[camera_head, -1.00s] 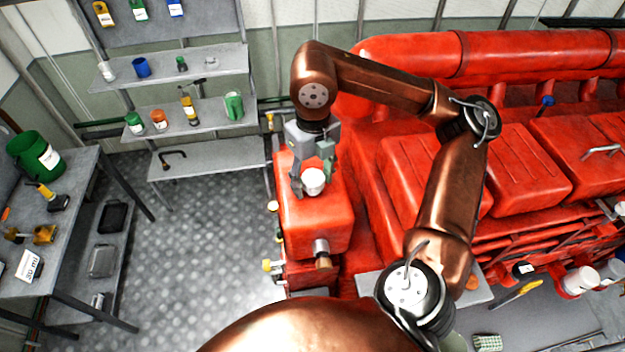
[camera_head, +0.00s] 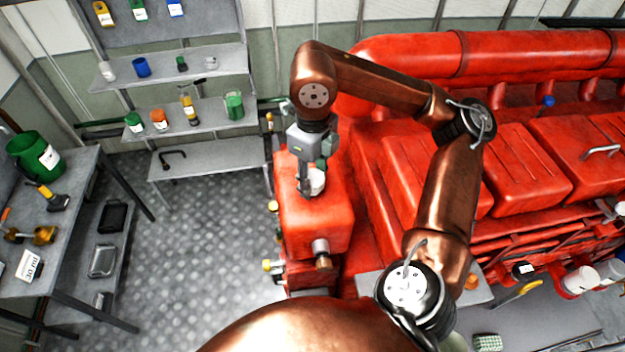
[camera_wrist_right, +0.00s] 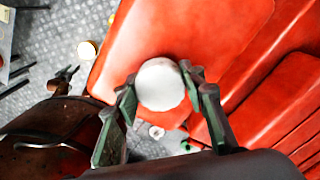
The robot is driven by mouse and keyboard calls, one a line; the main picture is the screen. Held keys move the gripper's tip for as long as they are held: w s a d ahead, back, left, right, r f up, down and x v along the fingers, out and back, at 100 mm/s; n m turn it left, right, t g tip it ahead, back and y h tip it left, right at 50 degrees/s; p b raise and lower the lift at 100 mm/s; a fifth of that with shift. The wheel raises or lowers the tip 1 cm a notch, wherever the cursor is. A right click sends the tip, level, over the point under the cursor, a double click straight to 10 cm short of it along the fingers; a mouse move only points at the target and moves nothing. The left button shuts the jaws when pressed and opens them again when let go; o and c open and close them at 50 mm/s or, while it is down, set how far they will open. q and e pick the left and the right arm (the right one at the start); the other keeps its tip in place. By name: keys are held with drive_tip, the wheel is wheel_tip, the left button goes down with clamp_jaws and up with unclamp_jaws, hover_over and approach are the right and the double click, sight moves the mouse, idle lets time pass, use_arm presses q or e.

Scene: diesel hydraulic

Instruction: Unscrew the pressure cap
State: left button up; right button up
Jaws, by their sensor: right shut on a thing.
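The pressure cap (camera_head: 316,182) is a white round cap on top of the red tank (camera_head: 325,228) at the left end of the engine. My right gripper (camera_head: 311,184) points down over the tank and is shut on the cap, its fingers partly hiding it. In the right wrist view the cap (camera_wrist_right: 160,84) shows as a white disc between the two green-and-grey fingertips (camera_wrist_right: 160,88). Whether the cap is still seated on the tank cannot be told. My left gripper does not show.
The red engine (camera_head: 500,150) fills the right side. Grey shelves (camera_head: 205,120) with jars and tools stand at the back left. A workbench (camera_head: 70,225) with a green bucket (camera_head: 34,154) is at the far left. The metal floor (camera_head: 205,250) between is clear.

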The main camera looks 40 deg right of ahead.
drive_tip(key=n, duration=1.2)
drive_tip(key=shift+r, duration=0.15)
drive_tip(key=shift+r+p, duration=0.95)
drive_tip(key=shift+r, duration=0.1)
drive_tip(key=shift+r+p, duration=1.75)
drive_tip(key=shift+r, duration=0.3)
